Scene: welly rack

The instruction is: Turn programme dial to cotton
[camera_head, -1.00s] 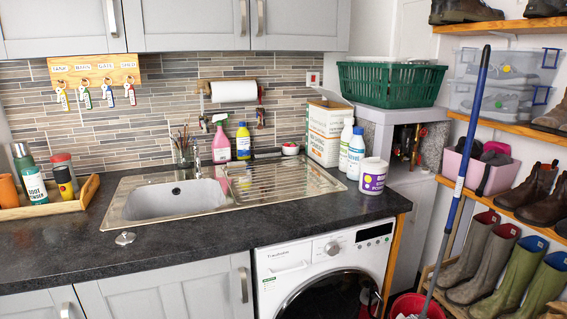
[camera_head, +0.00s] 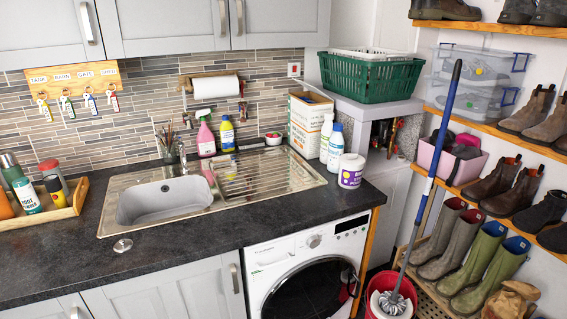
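The programme dial (camera_head: 314,241) is a round silver-grey knob at the middle of the control panel on the white washing machine (camera_head: 272,256). The machine stands under the dark worktop, right of the grey cupboard doors. Its dark round door (camera_head: 312,291) is below the dial. A black display (camera_head: 352,225) is right of the dial. The dial's markings are too small to read, so I cannot tell its setting. Neither of my grippers is in view.
The dark worktop (camera_head: 200,240) overhangs the machine, with a white tub (camera_head: 351,171) near its right end. A blue-handled mop (camera_head: 437,150) stands in a red bucket (camera_head: 378,284) right of the machine. Boots (camera_head: 479,262) fill the rack at right.

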